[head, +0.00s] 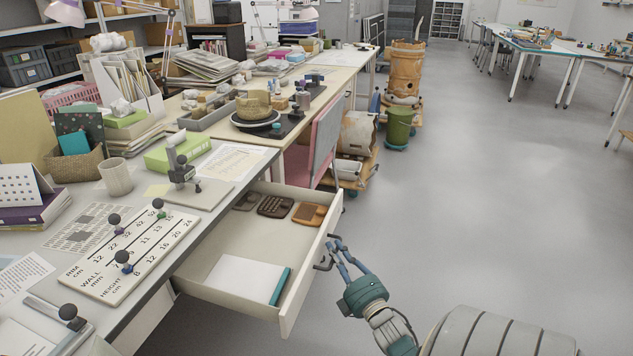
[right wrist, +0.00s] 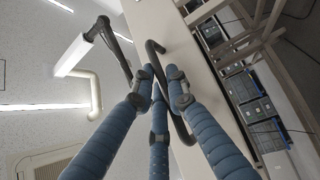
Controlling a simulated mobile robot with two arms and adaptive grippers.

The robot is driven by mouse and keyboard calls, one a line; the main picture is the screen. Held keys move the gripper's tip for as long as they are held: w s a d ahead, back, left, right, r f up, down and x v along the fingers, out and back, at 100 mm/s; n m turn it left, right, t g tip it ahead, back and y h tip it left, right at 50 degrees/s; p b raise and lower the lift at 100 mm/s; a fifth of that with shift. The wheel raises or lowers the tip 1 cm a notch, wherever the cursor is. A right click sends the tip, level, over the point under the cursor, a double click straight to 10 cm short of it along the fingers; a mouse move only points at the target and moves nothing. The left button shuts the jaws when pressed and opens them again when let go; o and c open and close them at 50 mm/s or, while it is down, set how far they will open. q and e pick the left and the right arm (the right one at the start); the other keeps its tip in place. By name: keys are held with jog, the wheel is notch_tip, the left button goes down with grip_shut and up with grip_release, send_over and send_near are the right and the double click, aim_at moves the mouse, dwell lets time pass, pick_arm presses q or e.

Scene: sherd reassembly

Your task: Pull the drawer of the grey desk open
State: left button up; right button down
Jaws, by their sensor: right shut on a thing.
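The drawer (head: 235,245) of the grey desk (head: 150,290) stands well open, and its inside shows in the head view. My right gripper (head: 337,252) is at the outer face of the drawer front (head: 312,262), with its blue fingers closed around the dark handle (head: 323,265). In the right wrist view the fingers (right wrist: 160,85) meet at the dark curved handle (right wrist: 154,52), beside the pale drawer front (right wrist: 190,90). My left gripper is not in view.
In the drawer lie a white pad with a teal edge (head: 240,278) and several brown and grey items (head: 275,206). A chart board (head: 130,255) with dark-knobbed pieces lies on the desk. The floor (head: 480,200) to the right is clear.

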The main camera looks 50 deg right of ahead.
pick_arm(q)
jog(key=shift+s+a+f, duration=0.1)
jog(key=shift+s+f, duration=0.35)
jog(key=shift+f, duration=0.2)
pick_arm(e)
jog(key=shift+s+d+f, duration=0.1)
jog(key=shift+s+d, duration=0.1)
jog(key=shift+s, duration=0.4)
jog(key=shift+s+d, duration=0.2)
jog(key=shift+s, duration=0.35)
jog(key=c, duration=2)
grip_release()
jog(key=v, duration=1.2)
